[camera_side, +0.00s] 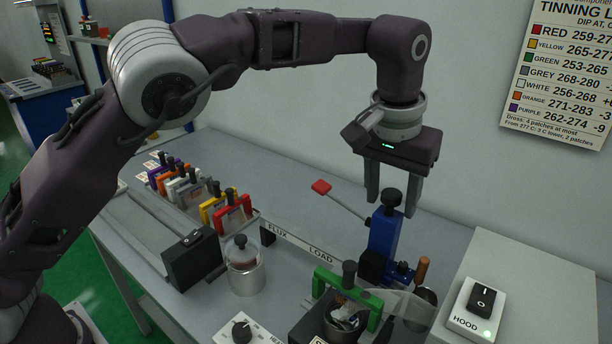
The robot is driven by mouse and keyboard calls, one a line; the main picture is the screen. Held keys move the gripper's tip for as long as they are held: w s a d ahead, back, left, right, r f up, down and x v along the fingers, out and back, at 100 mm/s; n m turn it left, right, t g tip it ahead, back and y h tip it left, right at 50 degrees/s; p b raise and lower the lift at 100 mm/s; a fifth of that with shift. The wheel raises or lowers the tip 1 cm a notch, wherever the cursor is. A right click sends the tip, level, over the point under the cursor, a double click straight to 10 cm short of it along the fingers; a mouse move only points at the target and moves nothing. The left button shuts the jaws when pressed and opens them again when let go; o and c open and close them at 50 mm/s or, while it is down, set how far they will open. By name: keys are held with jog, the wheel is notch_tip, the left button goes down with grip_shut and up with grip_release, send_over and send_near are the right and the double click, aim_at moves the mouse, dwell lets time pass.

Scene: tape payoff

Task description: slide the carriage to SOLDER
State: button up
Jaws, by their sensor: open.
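The carriage appears to be the blue upright block (384,236) with a black knob (391,199) on top, right of centre on the bench. A rail face (300,247) carries the labels FLUX and LOAD, with the carriage to the right of LOAD. No SOLDER label is readable. My gripper (393,207) is open and points down, its fingers to either side of the knob in the picture. I cannot tell whether they touch it.
A green holder (348,290) with a black knob stands over a dark pot (345,322) in front of the carriage. A HOOD switch box (478,306) is at the right. A glass-topped jar (243,266) and several coloured holders (218,211) stand left.

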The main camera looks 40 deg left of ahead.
notch_tip(320, 180, up, 6)
jog(key=shift+w+f, duration=0.1)
jog(key=shift+f, duration=0.15)
jog(key=shift+r, duration=0.5)
jog(key=s+a+r+n+t+h, duration=0.1)
jog(key=s+a+r, duration=0.35)
jog(key=a, duration=0.35)
jog(key=s+a+r+n+h, duration=0.1)
jog(key=s+a+r, duration=0.35)
jog(key=a, duration=0.25)
jog(key=s+a+f, duration=0.2)
jog(key=s+f, duration=0.2)
jog(key=s, duration=0.3)
jog(key=s+a+f+m+t+y, duration=0.1)
jog(key=s+a+f, duration=0.2)
jog(key=s, duration=0.5)
jog(key=s+a+f+m+t+y, duration=0.1)
jog(key=s+a+f, duration=0.1)
jog(key=s+f, duration=0.3)
jog(key=s, duration=0.3)
jog(key=shift+s+a, duration=0.15)
jog(key=shift+a, duration=0.05)
